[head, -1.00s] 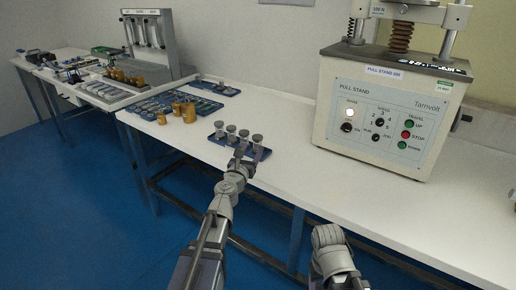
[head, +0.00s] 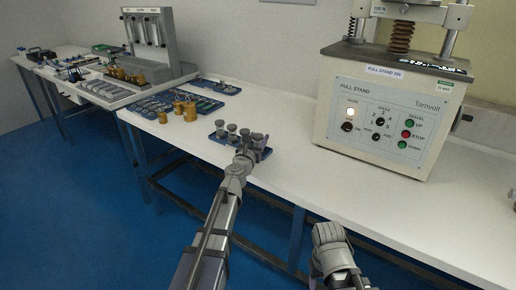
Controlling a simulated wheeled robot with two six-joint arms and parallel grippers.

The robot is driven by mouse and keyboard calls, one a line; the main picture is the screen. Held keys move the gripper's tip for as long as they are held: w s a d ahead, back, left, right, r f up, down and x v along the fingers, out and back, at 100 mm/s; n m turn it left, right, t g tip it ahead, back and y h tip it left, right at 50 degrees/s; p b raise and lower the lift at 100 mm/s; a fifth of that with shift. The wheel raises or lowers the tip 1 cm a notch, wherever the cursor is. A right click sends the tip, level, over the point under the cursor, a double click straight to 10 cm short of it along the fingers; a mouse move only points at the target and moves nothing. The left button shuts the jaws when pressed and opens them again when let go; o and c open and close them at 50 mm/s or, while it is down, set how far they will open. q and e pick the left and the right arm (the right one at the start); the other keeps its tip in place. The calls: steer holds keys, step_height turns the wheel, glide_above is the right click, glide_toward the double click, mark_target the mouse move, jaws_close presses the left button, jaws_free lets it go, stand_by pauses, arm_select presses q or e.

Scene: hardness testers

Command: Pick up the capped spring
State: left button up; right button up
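Several small grey-capped pieces stand upright in a row on a small blue tray (head: 216,138) on the white bench. They look like capped springs (head: 232,132), but they are too small to make out coils. My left gripper (head: 254,146) is at the right end of this tray, close against the rightmost pieces and partly covering them. Whether its fingers are open or shut on a piece is too small to tell.
A large pull stand (head: 385,110) stands to the right on the white bench (head: 300,180). Brass-coloured pieces (head: 186,108) and flat blue trays (head: 165,104) lie to the left. A grey tester (head: 150,40) is further back. Bench between tray and pull stand is clear.

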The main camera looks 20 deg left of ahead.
arm_select(q)
jaws_close()
stand_by(0.4)
step_height(320, 180, up, 10)
steer(key=p, duration=1)
